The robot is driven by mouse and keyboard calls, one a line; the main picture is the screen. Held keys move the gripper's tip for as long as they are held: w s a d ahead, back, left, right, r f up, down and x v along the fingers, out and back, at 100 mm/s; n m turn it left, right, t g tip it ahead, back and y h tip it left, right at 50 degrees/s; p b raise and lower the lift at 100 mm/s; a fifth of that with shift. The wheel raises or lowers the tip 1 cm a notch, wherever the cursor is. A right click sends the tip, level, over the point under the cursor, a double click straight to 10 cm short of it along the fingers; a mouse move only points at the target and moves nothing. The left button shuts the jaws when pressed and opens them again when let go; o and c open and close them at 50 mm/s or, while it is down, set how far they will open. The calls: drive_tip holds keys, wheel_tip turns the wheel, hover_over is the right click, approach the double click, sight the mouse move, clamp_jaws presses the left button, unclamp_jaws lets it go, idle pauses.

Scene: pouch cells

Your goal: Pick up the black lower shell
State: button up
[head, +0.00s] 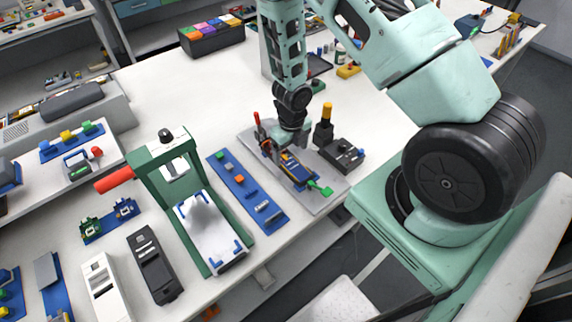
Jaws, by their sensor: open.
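A long black shell with recesses and small raised details (153,264) lies on the white table at the lower left, beside a similar white shell (103,288). It looks like the black lower shell. My gripper (281,150) is far to its upper right, low over a grey plate (316,207) that carries a dark blue and yellow part (297,168). The jaws are open. The arm partly hides the fingertips, and I cannot tell whether they touch anything on the plate.
A green press frame with a red handle (183,197) stands between the black shell and my gripper. A blue strip with small parts (247,191) lies right of it. A black block with an orange-topped post (323,128) is near my gripper.

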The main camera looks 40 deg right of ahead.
sight(292, 164)
wheel_tip(292, 164, down, 5)
drive_tip(key=shift+s+d+f+b, duration=0.1)
drive_tip(key=shift+s+b, duration=0.05)
drive_tip(key=shift+b, duration=1.1)
drive_tip(key=c, duration=1.1)
